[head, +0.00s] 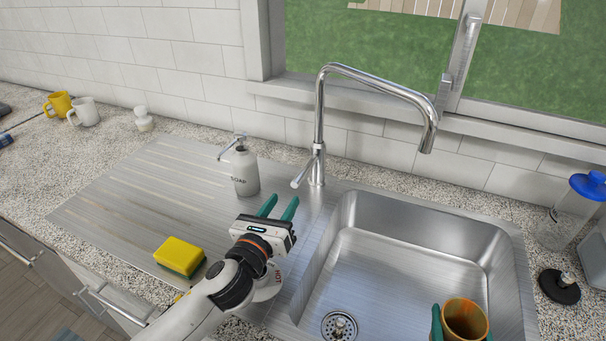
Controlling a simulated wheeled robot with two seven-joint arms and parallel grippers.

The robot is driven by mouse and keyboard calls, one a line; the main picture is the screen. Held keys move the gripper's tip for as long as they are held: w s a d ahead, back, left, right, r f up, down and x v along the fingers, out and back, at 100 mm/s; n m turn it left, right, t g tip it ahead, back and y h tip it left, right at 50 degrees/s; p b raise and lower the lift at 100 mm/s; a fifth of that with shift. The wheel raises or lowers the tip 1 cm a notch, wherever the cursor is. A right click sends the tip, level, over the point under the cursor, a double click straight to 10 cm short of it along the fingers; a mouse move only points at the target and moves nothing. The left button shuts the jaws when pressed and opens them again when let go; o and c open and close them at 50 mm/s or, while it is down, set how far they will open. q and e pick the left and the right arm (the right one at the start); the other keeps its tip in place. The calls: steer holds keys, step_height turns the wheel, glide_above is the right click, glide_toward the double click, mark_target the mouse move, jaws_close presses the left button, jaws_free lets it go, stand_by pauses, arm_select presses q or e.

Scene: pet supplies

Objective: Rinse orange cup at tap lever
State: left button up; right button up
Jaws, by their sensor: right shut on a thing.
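The orange cup (465,318) is at the lower right, over the sink basin (390,262), with its open top showing. My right gripper (463,328) is shut on the cup, a teal finger on each side; the rest of it is cut off by the frame's lower edge. The chrome tap (320,120) stands behind the basin, its spout end over the basin. No water shows at the spout. The tap lever (304,171) sticks out to the left at the tap's base. My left gripper (281,202) is open and empty, in front of the lever and apart from it.
A soap dispenser (245,172) stands left of the tap. A yellow sponge (181,253) lies on the drainboard (130,205). Two mugs, yellow (60,103) and white (87,112), stand far left. A blue-lidded container (575,212) and a black item (559,287) stand at right.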

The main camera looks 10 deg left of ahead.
mark_target(301, 172)
arm_select(q)
steer(key=w, duration=0.3)
steer(key=w+d, duration=0.1)
steer(key=w, duration=0.3)
steer(key=w+d, duration=0.1)
steer(key=w, duration=0.3)
steer(key=shift+w+p, duration=0.1)
steer(key=shift+p, duration=0.3)
jaws_close()
